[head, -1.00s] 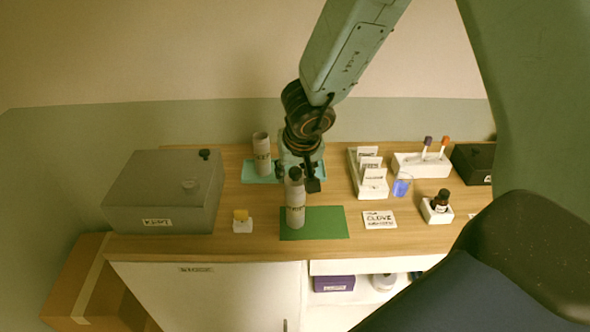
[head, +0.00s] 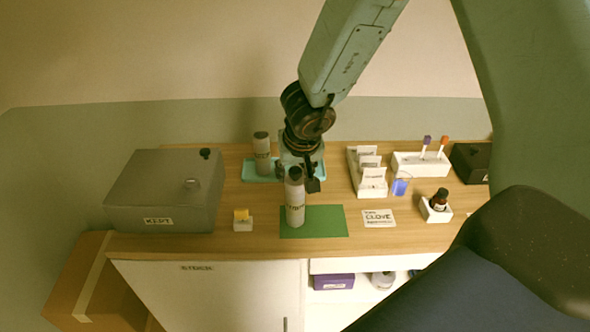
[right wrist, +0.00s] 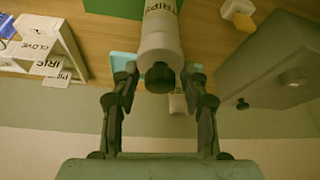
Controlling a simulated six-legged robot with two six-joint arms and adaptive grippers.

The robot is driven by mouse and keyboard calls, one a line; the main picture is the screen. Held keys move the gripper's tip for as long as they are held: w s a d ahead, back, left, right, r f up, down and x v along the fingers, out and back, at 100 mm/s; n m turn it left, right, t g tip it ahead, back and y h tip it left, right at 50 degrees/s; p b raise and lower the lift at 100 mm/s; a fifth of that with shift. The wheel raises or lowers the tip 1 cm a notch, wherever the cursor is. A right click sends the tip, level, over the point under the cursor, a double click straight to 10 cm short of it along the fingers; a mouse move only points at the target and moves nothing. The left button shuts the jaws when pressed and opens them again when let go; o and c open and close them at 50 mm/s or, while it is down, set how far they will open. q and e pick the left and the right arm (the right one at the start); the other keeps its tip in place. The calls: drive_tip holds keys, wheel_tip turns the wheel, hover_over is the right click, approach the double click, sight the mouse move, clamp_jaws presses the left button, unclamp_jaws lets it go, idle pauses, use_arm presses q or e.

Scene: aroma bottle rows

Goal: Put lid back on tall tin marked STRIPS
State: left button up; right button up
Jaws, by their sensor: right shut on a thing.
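A tall pale tin (head: 295,210) with a dark-lettered label stands upright on the left end of a green mat. In the right wrist view the tin (right wrist: 163,18) shows lettering ending in RIPS. A pale, wider cap-like piece, the lid (right wrist: 160,46), covers its near end, with a dark round part facing my camera. My right gripper (right wrist: 161,78) has its fingers on either side of this end and is shut on the lid. In the head view the gripper (head: 302,180) is at the tin's top. Exact finger contact and the lid's seating are hard to see. My left gripper is out of view.
A second tall tin (head: 262,155) stands behind on a teal tray (head: 250,178). A grey box (head: 165,190) marked KEPT is left, near a small yellow-topped block (head: 242,222). Right are a card rack (head: 372,192), a CLOVE card (head: 379,218) and a dark bottle (head: 440,198).

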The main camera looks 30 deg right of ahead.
drive_tip(key=o, duration=0.9)
drive_tip(key=shift+c, duration=0.2)
drive_tip(key=shift+o, duration=0.5)
drive_tip(key=o, duration=0.4)
wheel_tip(320, 180, up, 3)
drive_tip(key=p, duration=0.3)
drive_tip(key=shift+f, duration=0.2)
drive_tip(key=shift+w+r, duration=0.1)
drive_tip(key=shift+r, duration=2.05)
